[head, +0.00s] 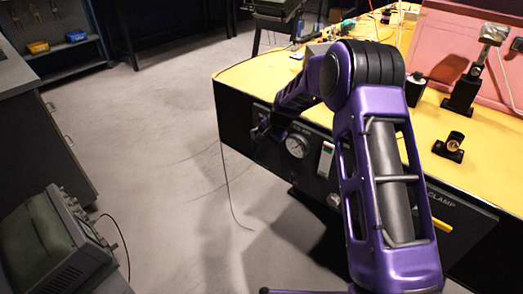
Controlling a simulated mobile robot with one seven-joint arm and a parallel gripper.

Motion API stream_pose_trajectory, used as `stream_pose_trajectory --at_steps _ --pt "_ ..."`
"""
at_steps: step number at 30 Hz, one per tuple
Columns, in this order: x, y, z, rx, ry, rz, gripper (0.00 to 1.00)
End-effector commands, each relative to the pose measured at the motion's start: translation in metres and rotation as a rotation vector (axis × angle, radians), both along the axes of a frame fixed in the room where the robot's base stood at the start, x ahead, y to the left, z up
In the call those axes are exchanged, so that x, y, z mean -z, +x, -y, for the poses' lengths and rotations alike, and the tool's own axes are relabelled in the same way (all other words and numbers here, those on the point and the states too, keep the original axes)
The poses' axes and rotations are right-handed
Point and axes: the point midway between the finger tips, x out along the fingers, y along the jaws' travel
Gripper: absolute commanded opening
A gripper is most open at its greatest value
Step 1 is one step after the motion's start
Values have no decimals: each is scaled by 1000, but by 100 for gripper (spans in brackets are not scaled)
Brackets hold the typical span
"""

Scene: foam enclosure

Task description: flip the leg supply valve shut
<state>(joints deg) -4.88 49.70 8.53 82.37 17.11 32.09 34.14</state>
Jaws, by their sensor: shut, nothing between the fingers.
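A dark panel on the black front side of the yellow-topped table carries a round white pressure gauge (298,145). Faint lettering above the gauge is partly covered and too small to read surely. My purple arm reaches over the table's corner, and my gripper (262,131) is at the left end of this panel, left of the gauge. The gripper is small and dark here; it looks shut and empty. I cannot make out the leg supply valve's handle; that part of the panel is partly hidden by my gripper and wrist.
A yellow handle (441,226) sits beside the CLAMP lettering, right of my forearm. A white-and-red part (326,158) is right of the gauge. A cable (229,185) hangs at the table's left. Grey floor (165,130) is free; a green-grey instrument (52,240) stands lower left.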

Motion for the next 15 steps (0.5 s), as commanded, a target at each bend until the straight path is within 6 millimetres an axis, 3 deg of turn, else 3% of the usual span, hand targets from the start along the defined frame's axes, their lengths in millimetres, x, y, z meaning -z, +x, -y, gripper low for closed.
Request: stream_pose_trajectory --at_steps 15 --pt "-114 -28 38 2 0 4 0"
